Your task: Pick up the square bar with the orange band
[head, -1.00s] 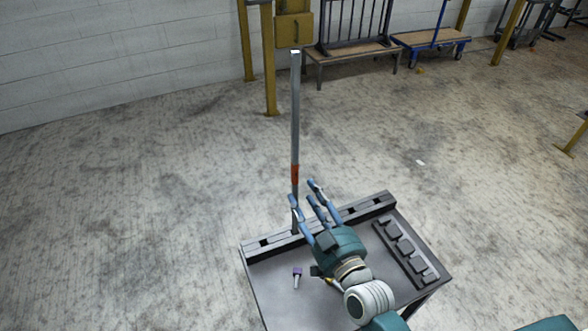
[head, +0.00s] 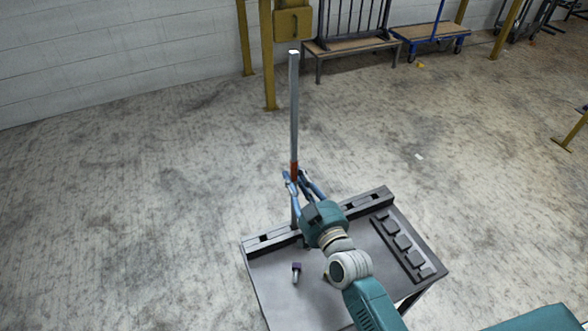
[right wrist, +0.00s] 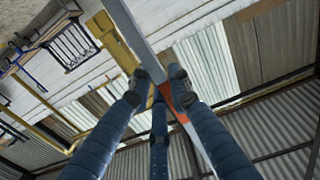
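The square bar (head: 294,110) is a tall grey metal bar, standing upright with its lower end at the slotted rail of the bench. Its orange band (head: 294,171) sits in the lower half; the bar also crosses the right wrist view (right wrist: 143,38), with the band (right wrist: 181,114) beside the fingers. My right gripper (head: 298,180) is at the bar, just around the lower part of the band. Its fingers converge on the bar from both sides and look shut on it; the exact contact is partly hidden. My left gripper is not in view.
The small bench (head: 300,305) carries a slotted rail (head: 368,203) at its back and a notched block (head: 408,247) on the right. A small purple-topped peg (head: 296,268) stands on it. Floor around the bench is clear. Yellow posts (head: 268,60) and a cart (head: 425,33) are far behind.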

